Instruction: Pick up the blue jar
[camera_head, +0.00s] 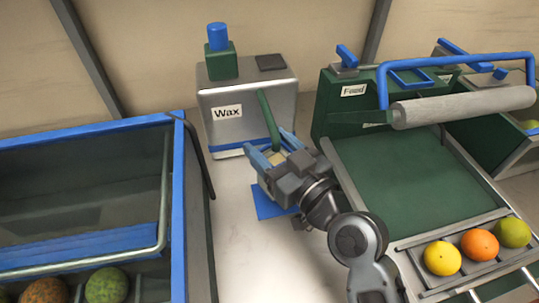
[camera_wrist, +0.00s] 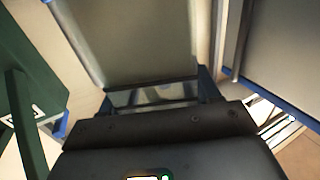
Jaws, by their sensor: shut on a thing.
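My gripper (camera_head: 273,150) is in front of the grey Wax machine, under its green spout, with its two bluish fingers pointing at the machine. It is shut on a small jar, whose pale top (camera_head: 276,157) shows between the fingers. Most of the jar is hidden by the fingers and wrist, and its blue colour is hard to make out. In the wrist view a glassy, pale part of it (camera_wrist: 150,95) shows between the fingers. I cannot tell whether the jar touches the counter.
The Wax machine (camera_head: 247,98) stands behind the gripper. A blue square mat (camera_head: 268,204) lies on the counter below. A blue-rimmed bin (camera_head: 178,220) is at left. The green Feed machine (camera_head: 345,105) and its tray with several fruits, including an orange (camera_head: 480,244), are at right.

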